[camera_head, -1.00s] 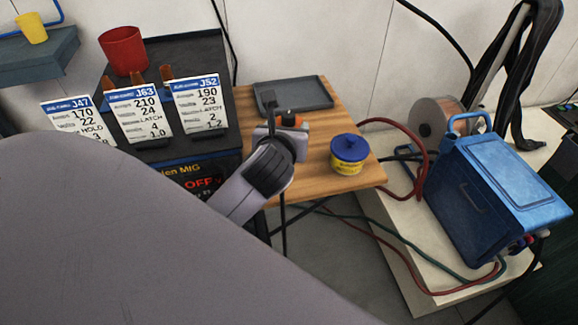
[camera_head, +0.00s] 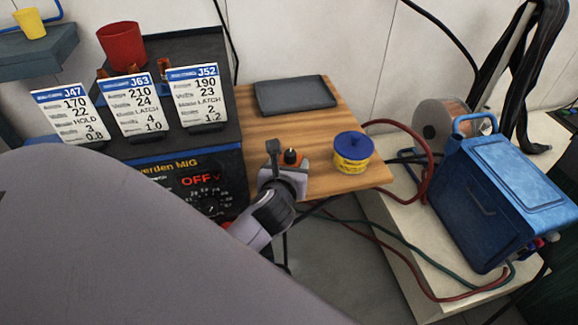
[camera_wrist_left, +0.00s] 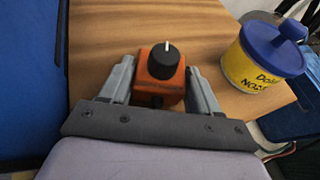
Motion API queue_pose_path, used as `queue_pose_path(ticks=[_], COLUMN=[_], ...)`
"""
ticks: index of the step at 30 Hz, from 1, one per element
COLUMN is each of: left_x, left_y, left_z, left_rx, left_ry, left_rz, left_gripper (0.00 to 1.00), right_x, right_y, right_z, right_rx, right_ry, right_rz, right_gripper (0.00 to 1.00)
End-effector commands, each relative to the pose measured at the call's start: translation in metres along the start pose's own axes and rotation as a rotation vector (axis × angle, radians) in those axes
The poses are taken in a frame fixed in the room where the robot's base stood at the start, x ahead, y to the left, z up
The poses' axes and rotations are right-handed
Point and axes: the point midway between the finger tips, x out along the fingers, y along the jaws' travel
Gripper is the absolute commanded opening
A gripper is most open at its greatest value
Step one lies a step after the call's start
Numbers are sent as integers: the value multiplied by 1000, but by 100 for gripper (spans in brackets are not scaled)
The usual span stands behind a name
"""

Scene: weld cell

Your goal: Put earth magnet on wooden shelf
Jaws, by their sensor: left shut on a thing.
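The earth magnet (camera_head: 291,158) is an orange block with a black knob on top; it also shows in the left wrist view (camera_wrist_left: 160,70). My left gripper (camera_head: 286,163) is shut on it, with one finger on each side in the left wrist view. The wooden shelf (camera_head: 325,116) is a light brown board. The gripper and magnet are at its front left edge in the head view. I cannot tell whether the magnet touches the wood. My right gripper is not in view.
A yellow tub with a blue lid (camera_head: 352,152) stands on the shelf to the right. A dark tray (camera_head: 295,93) lies at the back. The welder with cards (camera_head: 180,165) borders the left side. A blue machine (camera_head: 500,195) stands right. The shelf's middle is clear.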

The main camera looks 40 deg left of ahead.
Motion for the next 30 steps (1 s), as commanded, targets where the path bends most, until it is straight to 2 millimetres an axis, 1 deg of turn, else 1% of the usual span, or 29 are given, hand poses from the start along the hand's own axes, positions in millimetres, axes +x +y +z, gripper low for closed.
queue_pose_path(ticks=[1, 7, 8, 9, 10, 18, 21, 23, 26, 30], left_x=[0, 1, 1, 1, 1, 1, 0, -7, -22, -52], left_y=[0, 0, 0, 0, 0, 0, 0, 0, 0, 0], left_z=[3, 0, -3, -3, -3, -2, 1, 0, 1, 1], left_rx=[-1, 0, 1, 0, 0, 0, -2, 1, 1, 1], left_ry=[-7, -6, 0, 0, 0, 0, 0, 2, 2, 3], left_rz=[-1, -1, 1, 0, 0, 0, 0, 0, -2, -2], left_gripper=[2, 2, 68, 81, 87, 87, 87, 87, 87, 87], right_x=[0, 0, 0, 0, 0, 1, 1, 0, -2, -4], right_y=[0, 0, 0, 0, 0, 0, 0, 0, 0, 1], right_z=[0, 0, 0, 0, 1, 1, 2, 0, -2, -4], right_rx=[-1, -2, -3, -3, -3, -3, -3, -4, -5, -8], right_ry=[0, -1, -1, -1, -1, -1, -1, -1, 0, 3], right_rz=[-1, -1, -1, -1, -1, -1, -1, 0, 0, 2], right_gripper=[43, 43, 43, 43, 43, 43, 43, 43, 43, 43])
